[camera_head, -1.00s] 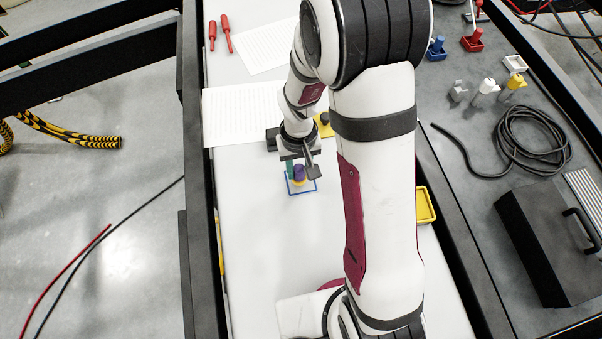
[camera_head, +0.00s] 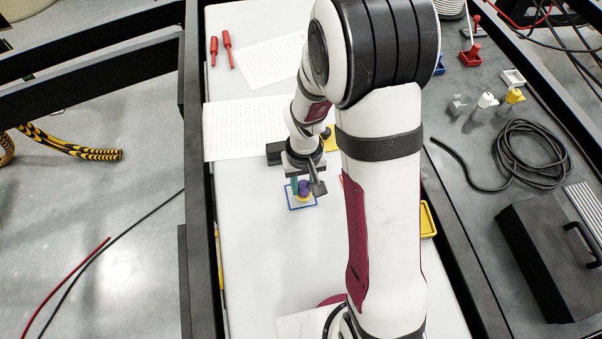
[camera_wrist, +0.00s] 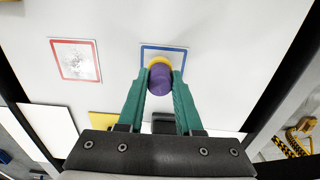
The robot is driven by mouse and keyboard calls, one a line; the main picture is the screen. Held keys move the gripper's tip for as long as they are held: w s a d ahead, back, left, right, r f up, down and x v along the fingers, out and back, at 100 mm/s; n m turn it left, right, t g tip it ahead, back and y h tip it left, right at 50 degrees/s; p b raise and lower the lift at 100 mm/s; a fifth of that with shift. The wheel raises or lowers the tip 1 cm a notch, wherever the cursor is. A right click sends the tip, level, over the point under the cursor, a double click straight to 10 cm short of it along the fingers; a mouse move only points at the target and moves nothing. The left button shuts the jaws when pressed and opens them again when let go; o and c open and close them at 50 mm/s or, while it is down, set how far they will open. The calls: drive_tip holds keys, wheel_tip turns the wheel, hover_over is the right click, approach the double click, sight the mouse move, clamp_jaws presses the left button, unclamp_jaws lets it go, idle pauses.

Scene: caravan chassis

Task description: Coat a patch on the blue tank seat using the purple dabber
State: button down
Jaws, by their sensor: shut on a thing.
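The purple dabber (camera_wrist: 160,86), a purple cylinder with a yellow end, is held between the green fingers of my gripper (camera_wrist: 158,90). The dabber also shows in the head view (camera_head: 304,187), below my gripper (camera_head: 302,184). The blue tank seat appears as a blue-bordered white square (camera_head: 291,206) on the white table; it also shows in the wrist view (camera_wrist: 184,58). The dabber's yellow end is over this square and covers part of it. I cannot tell whether it touches the surface. No coated patch is discernible in the visible part of the square.
A red-bordered square (camera_wrist: 75,42) with a greyish mottled patch lies beside it, mostly hidden by my arm in the head view. A yellow tray (camera_head: 428,219) is right of my arm. White sheets (camera_head: 245,128) lie behind. The table left of and in front of the blue square is clear.

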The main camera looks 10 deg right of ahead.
drive_tip(key=shift+s, duration=1.25)
drive_tip(key=shift+w, duration=3.5)
drive_tip(key=shift+f, duration=0.1)
wheel_tip(320, 180, up, 7)
drive_tip(key=shift+f, duration=0.15)
